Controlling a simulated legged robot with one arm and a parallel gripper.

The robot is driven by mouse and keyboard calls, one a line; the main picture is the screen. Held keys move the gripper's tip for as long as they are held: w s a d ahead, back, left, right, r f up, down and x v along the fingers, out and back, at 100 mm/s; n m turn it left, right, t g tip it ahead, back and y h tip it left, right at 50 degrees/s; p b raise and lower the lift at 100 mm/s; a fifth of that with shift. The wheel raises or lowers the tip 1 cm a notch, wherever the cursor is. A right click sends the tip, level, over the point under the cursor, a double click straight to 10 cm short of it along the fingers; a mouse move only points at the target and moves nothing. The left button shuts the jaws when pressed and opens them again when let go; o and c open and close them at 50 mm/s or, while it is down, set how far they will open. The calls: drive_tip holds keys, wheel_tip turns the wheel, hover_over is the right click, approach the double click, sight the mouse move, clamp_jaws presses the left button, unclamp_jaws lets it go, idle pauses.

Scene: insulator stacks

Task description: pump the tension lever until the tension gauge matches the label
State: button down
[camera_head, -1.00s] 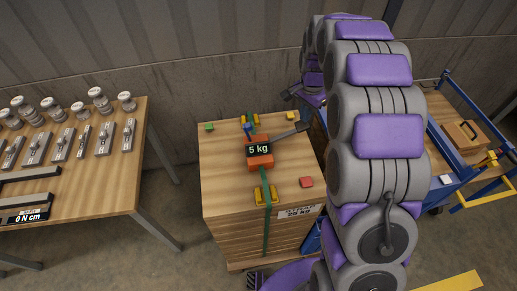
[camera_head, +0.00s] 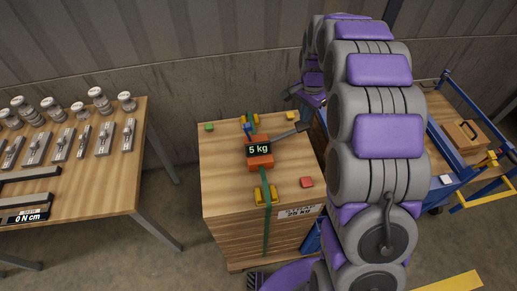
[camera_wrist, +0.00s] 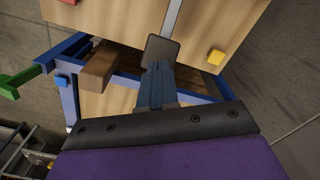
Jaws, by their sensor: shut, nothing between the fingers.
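The orange tensioner (camera_head: 260,162) sits on a green strap over a wooden crate. Its gauge (camera_head: 259,149) reads 5 kg. The grey tension lever (camera_head: 286,133) slants up to the right from it. The label (camera_head: 298,212) on the crate's front edge seems to read "STRAP 25 KG", but the print is small. My gripper (camera_head: 290,94) is at the crate's back right, beyond the lever's end. In the wrist view my gripper (camera_wrist: 157,85) is shut and empty, with its tip by the lever's dark end pad (camera_wrist: 160,50). I cannot tell whether they touch.
Yellow corner protectors (camera_head: 265,194) hold the strap edges. Small red (camera_head: 306,182), green (camera_head: 209,127) and yellow (camera_head: 290,116) blocks lie on the crate. A table (camera_head: 125,185) with insulator parts stands left. A blue-framed cart (camera_head: 466,170) stands right, behind my arm.

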sight(303, 125)
drive_tip(key=shift+f, duration=0.1)
drive_tip(key=shift+f, duration=2.7)
drive_tip(key=shift+r+p, duration=0.65)
drive_tip(key=shift+r, duration=0.95)
drive_tip(key=shift+r+p, duration=0.45)
drive_tip(key=shift+r, duration=0.75)
drive_tip(key=shift+r+p, duration=0.25)
drive_tip(key=shift+p, duration=0.15)
drive_tip(key=r+p, duration=0.1)
drive_tip(key=p, duration=0.1)
drive_tip(key=r+p, duration=0.2)
drive_tip(key=p, duration=0.1)
drive_tip(key=r+p, duration=0.1)
drive_tip(key=p, duration=0.1)
drive_tip(key=shift+w+r+p, duration=0.2)
drive_tip(key=shift+w+p, duration=0.05)
drive_tip(key=shift+p, duration=0.15)
drive_tip(key=r+p, duration=0.1)
drive_tip(key=p, duration=0.5)
drive_tip(key=shift+s+r, duration=0.2)
drive_tip(key=shift+r, duration=0.2)
